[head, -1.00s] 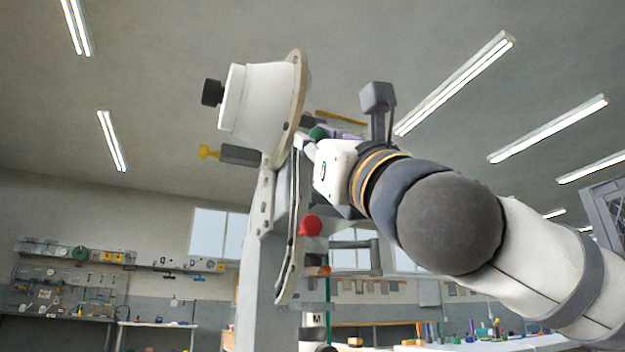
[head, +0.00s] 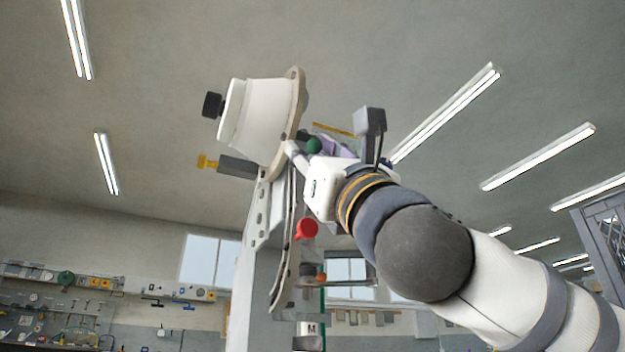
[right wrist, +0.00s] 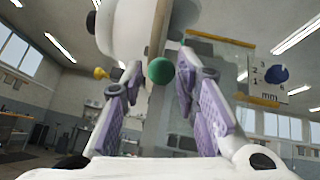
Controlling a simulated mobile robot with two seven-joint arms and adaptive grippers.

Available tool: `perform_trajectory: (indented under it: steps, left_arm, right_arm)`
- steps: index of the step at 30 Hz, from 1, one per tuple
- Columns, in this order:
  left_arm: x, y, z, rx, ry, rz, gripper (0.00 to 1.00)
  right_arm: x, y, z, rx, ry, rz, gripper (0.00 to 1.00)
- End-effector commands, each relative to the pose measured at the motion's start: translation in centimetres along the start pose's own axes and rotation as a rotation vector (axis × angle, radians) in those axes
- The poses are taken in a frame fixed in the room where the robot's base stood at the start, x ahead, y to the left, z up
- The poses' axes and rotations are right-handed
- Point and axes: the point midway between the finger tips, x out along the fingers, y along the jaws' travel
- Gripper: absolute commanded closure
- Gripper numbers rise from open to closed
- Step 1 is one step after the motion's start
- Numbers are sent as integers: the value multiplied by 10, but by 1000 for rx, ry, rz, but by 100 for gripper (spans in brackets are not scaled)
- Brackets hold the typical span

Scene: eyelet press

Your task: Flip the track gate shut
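The eyelet press shows a white hopper (head: 252,112) at the top of a grey column, with a curved track (head: 287,245) running down from it. A green ball knob (head: 314,146) is beside the hopper's round plate, and a red knob (head: 306,229) is on the track lower down. I cannot tell for sure which part is the gate. My right gripper is beside the hopper; in the right wrist view (right wrist: 158,88) its purple-padded fingers are spread, with the green ball (right wrist: 160,71) showing between them. Contact is not visible. My left gripper is not seen.
A black knob (head: 212,105) and a yellow knob (head: 206,162) stick out to the left of the press. A clear yellow-edged panel (right wrist: 220,65) and a marked card (right wrist: 270,75) stand right of the fingers. Tool boards line the far wall.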

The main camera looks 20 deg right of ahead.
Motion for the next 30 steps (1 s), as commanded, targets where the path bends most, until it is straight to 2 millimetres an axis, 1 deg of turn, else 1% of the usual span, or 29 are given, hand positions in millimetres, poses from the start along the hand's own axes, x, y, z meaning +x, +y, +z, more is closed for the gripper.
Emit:
perform_trajectory:
  steps: [8,11,18,21,25,30]
  left_arm:
    - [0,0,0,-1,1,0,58]
    - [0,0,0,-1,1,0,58]
    - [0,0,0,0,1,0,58]
    - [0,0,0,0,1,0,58]
    - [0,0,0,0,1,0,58]
    - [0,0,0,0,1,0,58]
  right_arm:
    - [-2,0,0,0,1,-1,70]
    - [-17,-1,-1,0,1,0,70]
    - [-83,0,-1,0,1,1,70]
    - [-103,0,0,1,1,0,70]
    - [-117,0,0,0,1,-1,70]
    - [-121,0,0,1,1,0,70]
